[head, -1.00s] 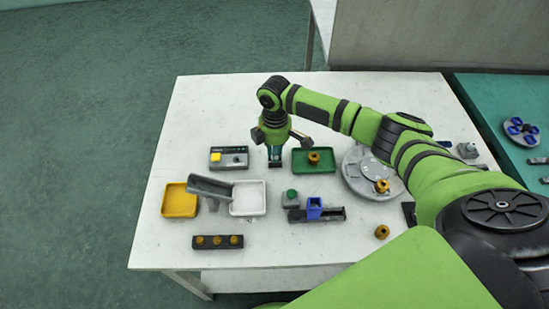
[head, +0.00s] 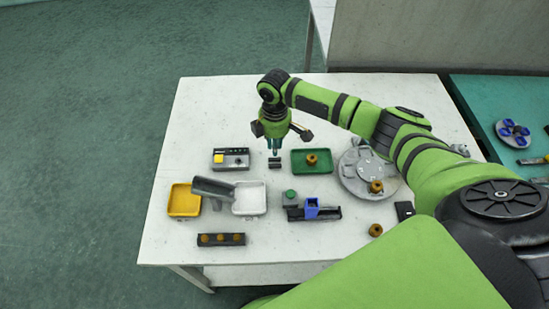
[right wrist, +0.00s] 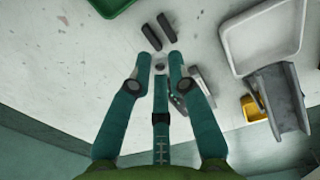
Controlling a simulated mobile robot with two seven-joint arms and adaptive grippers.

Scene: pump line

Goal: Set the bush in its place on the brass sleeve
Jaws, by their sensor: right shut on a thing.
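My right gripper (head: 275,150) points down over the back middle of the table. In the right wrist view its teal fingers (right wrist: 159,63) are closed in around a small grey round piece, which I take to be the bush (right wrist: 160,67); the fingers hide most of it. Two dark parallel blocks (head: 274,162) lie just beneath. Several brass-coloured rings are in view: one on the green tray (head: 312,159), one on the grey round plate (head: 376,187), one on the bare table (head: 376,230), and more in a dark block. I cannot tell which is the brass sleeve. My left gripper is out of view.
A control box (head: 231,158) with a yellow button stands left of the gripper. Nearer are a yellow tray (head: 184,201), a grey chute (head: 212,188), a white tray (head: 249,199), a blue-and-dark fixture (head: 312,210) and the dark ring block (head: 221,240). The table's front middle is bare.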

